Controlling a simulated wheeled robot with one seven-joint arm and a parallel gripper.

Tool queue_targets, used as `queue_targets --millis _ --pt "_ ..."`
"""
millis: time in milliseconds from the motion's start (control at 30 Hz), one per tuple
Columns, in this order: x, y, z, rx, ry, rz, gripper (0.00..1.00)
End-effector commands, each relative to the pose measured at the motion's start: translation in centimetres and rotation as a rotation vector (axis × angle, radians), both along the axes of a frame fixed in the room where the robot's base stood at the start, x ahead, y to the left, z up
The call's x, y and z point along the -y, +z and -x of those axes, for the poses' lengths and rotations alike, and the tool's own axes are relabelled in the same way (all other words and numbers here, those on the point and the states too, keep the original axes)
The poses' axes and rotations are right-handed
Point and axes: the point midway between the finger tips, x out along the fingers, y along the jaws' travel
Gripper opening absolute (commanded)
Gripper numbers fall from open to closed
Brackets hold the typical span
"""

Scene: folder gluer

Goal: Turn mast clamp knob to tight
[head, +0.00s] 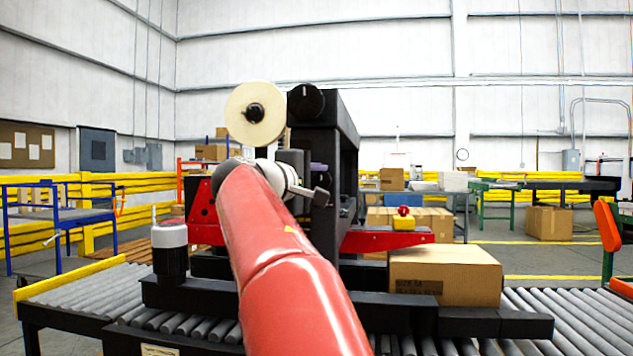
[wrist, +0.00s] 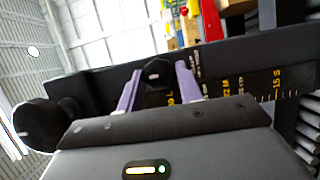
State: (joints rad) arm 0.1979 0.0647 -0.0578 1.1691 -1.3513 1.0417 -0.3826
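A small black knob (wrist: 158,73) on the dark mast shows between my fingertips in the wrist view. The mast face (wrist: 215,62) beside it has a yellow scale with the letters L, M and S. My gripper (wrist: 158,76) has two purple fingers, spread apart to either side of the knob, with a narrow gap visible on each side. I cannot tell how deep the knob sits between them. In the head view, the black mast (head: 342,130) stands behind my red arm, and this small knob is hidden there.
A larger round black knob (head: 305,100) sits at the top of the mast; it also shows at the left in the wrist view (wrist: 42,124). A tape roll (head: 254,114) is beside it. A cardboard box (head: 445,275) lies on the conveyor, right of the mast.

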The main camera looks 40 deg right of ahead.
Motion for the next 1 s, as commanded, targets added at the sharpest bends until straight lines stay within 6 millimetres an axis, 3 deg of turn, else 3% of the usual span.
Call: queue_targets --millis 33,133,467,800,1000 --pt "0.0 -0.1 0.0 -0.001 -0.002 -0.001 0.42" --pt "0.0 -0.1 0.0 -0.001 -0.001 -0.001 0.55" --pt "-0.3 0.0 0.1 -0.001 0.001 0.001 0.55" --pt "-5.4 -0.1 1.7 0.000 0.005 0.001 0.55" --pt "-7.2 0.0 2.3 0.000 0.002 0.001 0.55"
